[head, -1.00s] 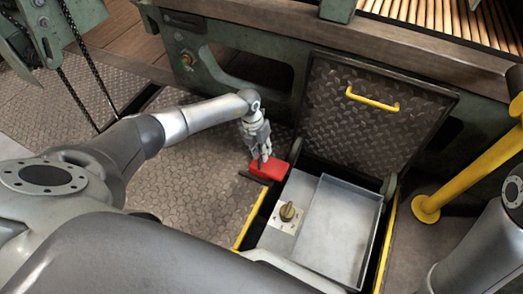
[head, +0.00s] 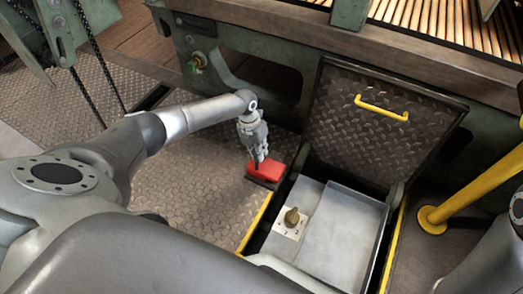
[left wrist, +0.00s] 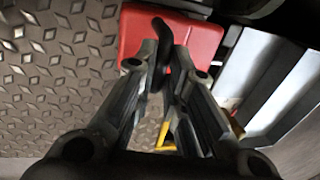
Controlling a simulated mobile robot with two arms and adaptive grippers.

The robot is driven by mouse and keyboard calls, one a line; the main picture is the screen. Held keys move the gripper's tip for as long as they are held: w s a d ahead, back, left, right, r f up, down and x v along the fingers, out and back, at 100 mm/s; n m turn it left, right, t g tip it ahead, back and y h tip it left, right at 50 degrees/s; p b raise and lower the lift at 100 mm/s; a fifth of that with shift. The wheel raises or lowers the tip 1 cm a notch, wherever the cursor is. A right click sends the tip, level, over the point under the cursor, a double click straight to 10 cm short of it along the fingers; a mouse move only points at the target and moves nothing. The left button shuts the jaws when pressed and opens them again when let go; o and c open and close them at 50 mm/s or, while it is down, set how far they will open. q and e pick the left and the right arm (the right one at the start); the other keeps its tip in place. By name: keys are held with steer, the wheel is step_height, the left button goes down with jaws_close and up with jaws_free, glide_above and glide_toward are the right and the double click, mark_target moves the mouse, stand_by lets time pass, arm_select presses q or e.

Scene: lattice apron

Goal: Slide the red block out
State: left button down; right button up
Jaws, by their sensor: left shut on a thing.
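The red block (head: 265,171) sits at the left edge of the open floor hatch, over a dark base (head: 262,184). In the left wrist view the red block (left wrist: 185,37) lies just beyond my fingertips, with a dark curved handle (left wrist: 162,38) in front of it. My left gripper (head: 258,160) reaches down to the block from above. In the left wrist view its fingers (left wrist: 164,72) are shut on the handle, partly hiding it. My right gripper is out of view.
The hatch lid (head: 372,125) with a yellow handle stands open behind the pit. A grey metal tray (head: 345,232) and a brass knob (head: 292,217) are right of the block. A yellow post (head: 470,190) stands at right. Patterned floor at left is clear.

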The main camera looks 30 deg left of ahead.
arm_select(q)
steer(key=c, duration=1.5)
jaws_free()
steer(key=shift+a, duration=0.35)
steer(key=shift+d, duration=0.1)
steer(key=shift+r, duration=0.1)
steer(key=v, duration=1.1)
steer(key=shift+r, duration=0.4)
